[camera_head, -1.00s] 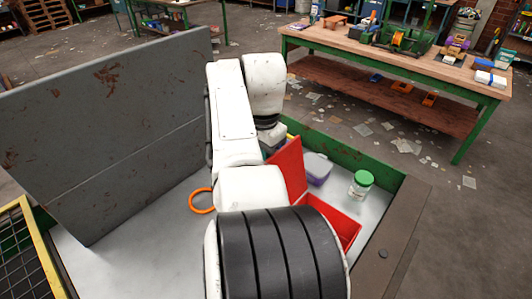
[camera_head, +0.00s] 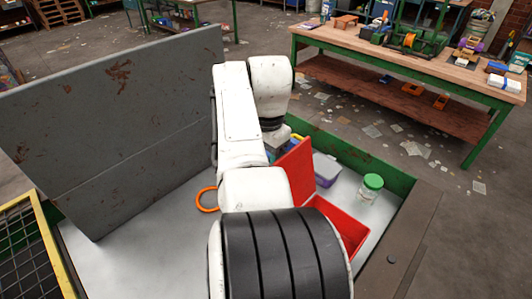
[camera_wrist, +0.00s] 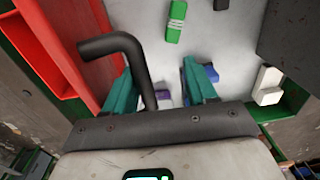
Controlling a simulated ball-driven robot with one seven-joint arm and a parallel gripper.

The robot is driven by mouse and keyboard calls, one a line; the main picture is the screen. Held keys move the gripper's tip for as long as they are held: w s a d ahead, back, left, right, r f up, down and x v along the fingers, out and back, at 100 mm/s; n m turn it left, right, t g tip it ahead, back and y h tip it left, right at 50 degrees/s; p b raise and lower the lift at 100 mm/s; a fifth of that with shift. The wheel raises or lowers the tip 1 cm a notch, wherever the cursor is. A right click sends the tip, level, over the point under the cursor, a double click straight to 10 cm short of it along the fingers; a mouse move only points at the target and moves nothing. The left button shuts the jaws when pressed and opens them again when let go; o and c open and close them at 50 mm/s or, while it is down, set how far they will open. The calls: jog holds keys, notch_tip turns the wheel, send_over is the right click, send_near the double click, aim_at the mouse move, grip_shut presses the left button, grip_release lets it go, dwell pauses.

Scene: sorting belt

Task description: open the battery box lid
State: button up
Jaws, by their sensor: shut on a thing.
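The red battery box (camera_head: 345,228) stands at the right of the belt, partly hidden behind my arm. Its red lid (camera_head: 298,170) is raised, standing steeply above the box. In the wrist view the red lid (camera_wrist: 85,35) is at the left, with a dark bent handle (camera_wrist: 122,43) reaching from it. My gripper (camera_wrist: 160,78) has teal fingers and is shut on the handle, which runs down between them beside the left finger. The exact contact is hard to see. In the head view my arm hides the gripper.
A green-lidded jar (camera_head: 370,187) and a purple tub (camera_head: 326,168) stand beyond the box. An orange ring (camera_head: 206,200) lies left of my arm. A tall grey panel (camera_head: 110,120) stands at the left. A green block (camera_wrist: 176,22) lies on the pale surface.

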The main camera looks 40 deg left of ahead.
notch_tip(320, 180, up, 12)
jog(key=p, duration=0.4)
jog(key=shift+d+f+p, duration=0.2)
jog(key=shift+f+p, duration=0.05)
jog(key=shift+p, duration=0.1)
jog(key=shift+w, duration=0.1)
